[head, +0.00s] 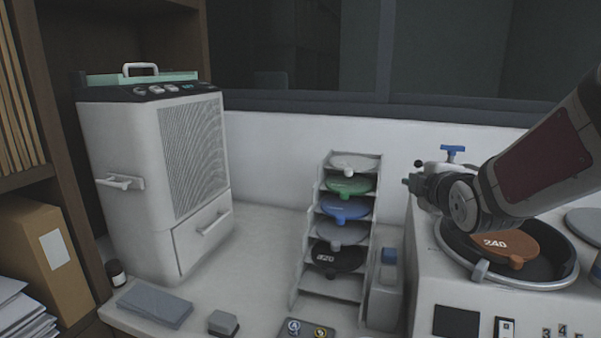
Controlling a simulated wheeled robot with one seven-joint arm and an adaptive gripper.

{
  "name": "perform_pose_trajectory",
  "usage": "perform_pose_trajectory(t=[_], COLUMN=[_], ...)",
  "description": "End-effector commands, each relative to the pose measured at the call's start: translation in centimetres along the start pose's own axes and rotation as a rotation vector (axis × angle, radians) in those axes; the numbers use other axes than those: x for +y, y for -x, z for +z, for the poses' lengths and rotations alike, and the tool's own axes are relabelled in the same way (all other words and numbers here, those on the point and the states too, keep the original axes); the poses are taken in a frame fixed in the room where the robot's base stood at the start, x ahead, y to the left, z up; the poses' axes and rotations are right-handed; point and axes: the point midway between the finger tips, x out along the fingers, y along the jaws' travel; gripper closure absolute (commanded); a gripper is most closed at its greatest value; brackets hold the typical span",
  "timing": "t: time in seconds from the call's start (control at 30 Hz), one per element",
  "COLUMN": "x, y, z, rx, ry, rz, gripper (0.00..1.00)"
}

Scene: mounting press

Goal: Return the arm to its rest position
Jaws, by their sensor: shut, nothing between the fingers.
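My arm reaches in from the right edge, above the grinding machine (450,270). My gripper (409,183) is at the dark end of the arm, pointing left, above the machine's left edge. Its fingers look small and closed, with nothing held. An orange-brown disc marked 240 (520,246) lies in the machine's round bowl (555,276), below my wrist. A tap with a blue handle (453,149) stands just behind my wrist, which partly hides it.
A disc rack (308,240) holding several coloured discs stands left of the machine. A large white cabinet unit (135,180) stands at the left, beside dark shelving (40,100). A grey flat block (155,303) and a small grey block (223,323) lie in front.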

Motion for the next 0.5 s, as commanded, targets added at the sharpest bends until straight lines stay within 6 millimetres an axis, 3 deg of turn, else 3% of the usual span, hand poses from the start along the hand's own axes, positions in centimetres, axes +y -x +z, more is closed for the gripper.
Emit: perform_pose_trajectory(t=[0.27, 0.5], x=[-4.4, -10.1], y=[9.0, 19.4], z=[-1.7, -2.9], rx=[-0.109, -0.340], ry=[-0.514, -0.935], rz=[-0.304, -0.560], gripper=[1.00, 1.00])
